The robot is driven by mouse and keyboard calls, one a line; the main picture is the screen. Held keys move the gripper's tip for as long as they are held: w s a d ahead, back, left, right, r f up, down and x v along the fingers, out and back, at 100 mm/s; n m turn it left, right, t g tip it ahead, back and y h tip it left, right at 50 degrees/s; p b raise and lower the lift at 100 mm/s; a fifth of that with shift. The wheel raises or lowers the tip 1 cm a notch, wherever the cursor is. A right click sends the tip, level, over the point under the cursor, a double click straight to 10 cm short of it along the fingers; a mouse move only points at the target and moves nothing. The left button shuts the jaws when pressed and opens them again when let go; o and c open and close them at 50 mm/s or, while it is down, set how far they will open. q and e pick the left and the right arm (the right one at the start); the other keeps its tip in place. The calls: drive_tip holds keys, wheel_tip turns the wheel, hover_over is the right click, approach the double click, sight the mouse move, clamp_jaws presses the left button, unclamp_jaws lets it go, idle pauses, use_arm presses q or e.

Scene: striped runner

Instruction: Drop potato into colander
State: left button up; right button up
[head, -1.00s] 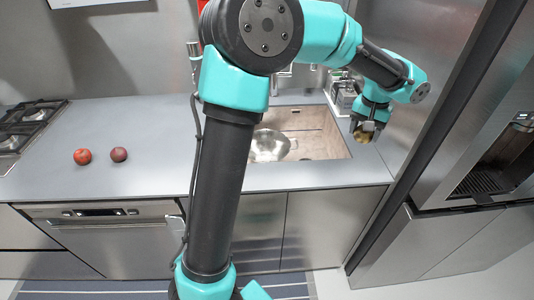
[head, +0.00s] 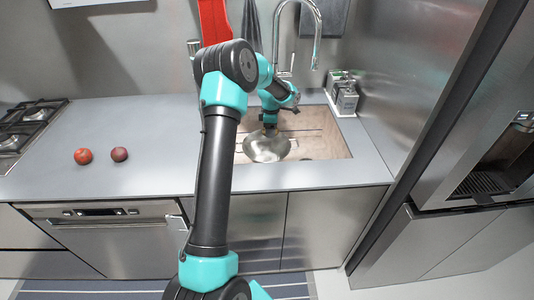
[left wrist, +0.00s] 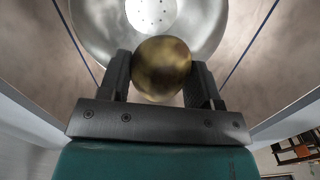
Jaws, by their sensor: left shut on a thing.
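The potato (left wrist: 162,68) is a round brown-yellow thing held between the two dark fingers of my left gripper (left wrist: 161,82) in the left wrist view. The colander (head: 268,148) is a shiny metal bowl with handles, sitting in the sink. In the left wrist view the colander (left wrist: 100,22) shows behind the potato, with holes in its middle. In the head view my left gripper (head: 270,126) is at the far rim of the colander, pointing down; the potato is hardly visible there. My right gripper is not in view.
The sink (head: 325,146) is set in a grey counter (head: 160,165). A red apple (head: 83,156) and a dark round fruit (head: 120,154) lie on the left counter. A tap (head: 317,40) rises behind the sink, and a metal caddy (head: 343,92) stands at its back right.

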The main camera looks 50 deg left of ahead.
use_arm(q)
drive_tip(key=a, duration=0.1)
drive_tip(key=s+a+f+n, duration=0.1)
drive_tip(key=a+f+n, duration=0.1)
drive_tip(key=shift+s+a, duration=0.25)
drive_tip(key=shift+s, duration=0.05)
drive_tip(key=shift+f, duration=2.95)
drive_tip(key=o, duration=1.1)
drive_tip(key=shift+c, duration=0.2)
wheel_tip(320, 180, up, 18)
drive_tip(key=shift+f, duration=0.25)
